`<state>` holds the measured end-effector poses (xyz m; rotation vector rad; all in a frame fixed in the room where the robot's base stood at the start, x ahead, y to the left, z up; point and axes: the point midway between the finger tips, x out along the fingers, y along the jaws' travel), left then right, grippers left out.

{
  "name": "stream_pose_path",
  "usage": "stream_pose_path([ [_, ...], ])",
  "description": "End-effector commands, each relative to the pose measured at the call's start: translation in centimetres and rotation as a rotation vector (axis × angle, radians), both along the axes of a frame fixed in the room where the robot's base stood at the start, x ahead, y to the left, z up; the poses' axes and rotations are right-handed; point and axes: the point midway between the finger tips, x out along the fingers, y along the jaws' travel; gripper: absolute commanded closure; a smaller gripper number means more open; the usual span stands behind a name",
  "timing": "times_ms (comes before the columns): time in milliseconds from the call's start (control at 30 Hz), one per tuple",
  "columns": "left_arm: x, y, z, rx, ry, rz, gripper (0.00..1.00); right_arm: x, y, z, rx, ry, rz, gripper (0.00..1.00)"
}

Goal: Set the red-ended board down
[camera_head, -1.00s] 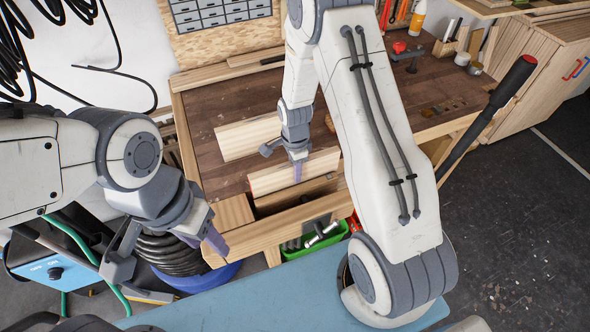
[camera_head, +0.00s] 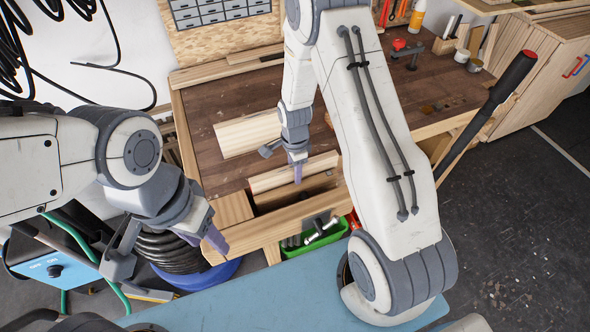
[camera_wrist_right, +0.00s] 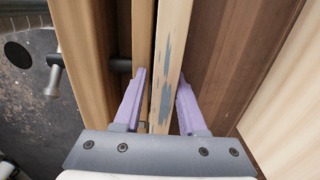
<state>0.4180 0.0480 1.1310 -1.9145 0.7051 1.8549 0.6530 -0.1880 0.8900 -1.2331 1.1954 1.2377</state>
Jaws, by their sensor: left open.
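A pale board (camera_head: 280,178) stands on edge along the front of the workbench, beside the trough. My right gripper (camera_head: 297,176) is over this board. Its purple fingers (camera_wrist_right: 162,90) are on either side of the edge, with gaps showing, so it looks open. My left gripper (camera_head: 166,252) is open and empty, in front of the bench's left corner.
Another pale board (camera_head: 247,134) lies flat on the workbench (camera_head: 205,105) behind. A green bin (camera_head: 318,240) with tools is below the front edge. A red clamp (camera_head: 400,46) stands at the back right.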

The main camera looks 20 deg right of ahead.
Motion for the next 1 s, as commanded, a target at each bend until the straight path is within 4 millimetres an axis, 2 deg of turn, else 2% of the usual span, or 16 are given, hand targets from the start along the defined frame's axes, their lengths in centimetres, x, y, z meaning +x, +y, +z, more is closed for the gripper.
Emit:
stream_pose_path([
  [333, 0.0, 0.0, -0.1, 0.000, 0.000, 0.000, 0.50, 0.3, 0.1, -0.3, 0.000, -0.010, 0.001, 0.40],
  [500, 0.0, 0.0, 1.2, 0.000, 0.000, 0.001, 0.50, 0.4, 0.1, 1.5, 0.000, -0.012, 0.001, 0.40],
  [533, 0.0, 0.0, 0.6, -0.001, -0.001, 0.000, 0.50, 0.5, 0.0, 1.5, 0.000, -0.014, 0.001, 0.40],
  [1000, 0.0, 0.0, -1.2, 0.000, 0.000, 0.000, 0.50, 0.3, 0.0, 11.0, 0.000, -0.012, 0.000, 0.40],
])
